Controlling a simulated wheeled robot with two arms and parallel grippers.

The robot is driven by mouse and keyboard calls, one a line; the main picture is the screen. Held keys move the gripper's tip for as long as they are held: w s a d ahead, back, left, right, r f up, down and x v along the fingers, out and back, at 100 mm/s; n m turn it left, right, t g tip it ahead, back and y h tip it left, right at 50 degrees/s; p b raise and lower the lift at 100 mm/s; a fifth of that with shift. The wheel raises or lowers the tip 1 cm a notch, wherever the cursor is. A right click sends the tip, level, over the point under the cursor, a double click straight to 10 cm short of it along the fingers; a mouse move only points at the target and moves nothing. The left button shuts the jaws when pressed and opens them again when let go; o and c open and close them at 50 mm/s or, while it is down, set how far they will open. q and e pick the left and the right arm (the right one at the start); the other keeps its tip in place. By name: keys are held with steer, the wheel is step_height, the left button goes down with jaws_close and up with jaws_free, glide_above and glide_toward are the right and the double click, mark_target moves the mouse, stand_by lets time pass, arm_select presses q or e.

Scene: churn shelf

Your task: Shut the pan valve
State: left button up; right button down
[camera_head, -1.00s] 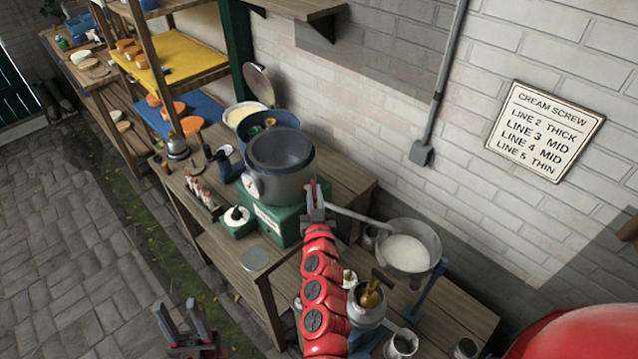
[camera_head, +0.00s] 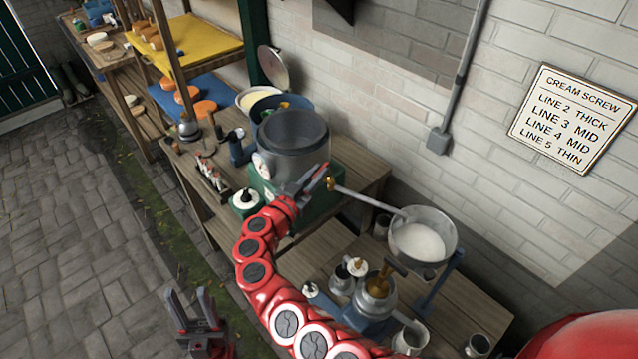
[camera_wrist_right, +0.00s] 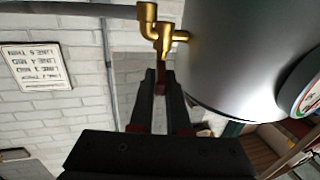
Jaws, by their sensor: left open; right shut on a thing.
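The grey round pan (camera_head: 293,135) stands on a green base. Its brass valve (camera_head: 331,184) sticks out at the lower right side, and the right wrist view shows it (camera_wrist_right: 153,28) close up against the grey wall. My right gripper (camera_head: 318,178) is at the valve; the fingertips (camera_wrist_right: 164,76) are shut on it from below in the wrist view. The fingers hide the gripped part, so I cannot tell how the valve is turned. My left gripper (camera_head: 192,305) is open and empty, low at the left, over the stone floor.
A pipe (camera_head: 370,201) runs from near the valve toward a metal bowl of white liquid (camera_head: 418,241). Several metal cups and a pot (camera_head: 373,296) stand below on the wooden bench. A dial (camera_head: 262,164) sits on the pan's left side. The paving (camera_head: 70,210) is clear.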

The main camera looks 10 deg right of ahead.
steer(key=shift+w+a+f+m+g+h+b, duration=0.2)
steer(key=shift+m+g+h+b, duration=0.5)
steer(key=shift+b, duration=1.15)
steer(key=shift+w+a+f+m+g+h+b, duration=0.15)
steer(key=shift+m+g+h+b, duration=0.55)
steer(key=shift+b, duration=1.15)
steer(key=shift+w+r+g+b, duration=0.1)
steer(key=shift+r+g+b, duration=0.15)
steer(key=shift+g+b, duration=0.4)
steer(key=c, duration=0.9)
jaws_free()
steer(key=shift+w+d, duration=0.1)
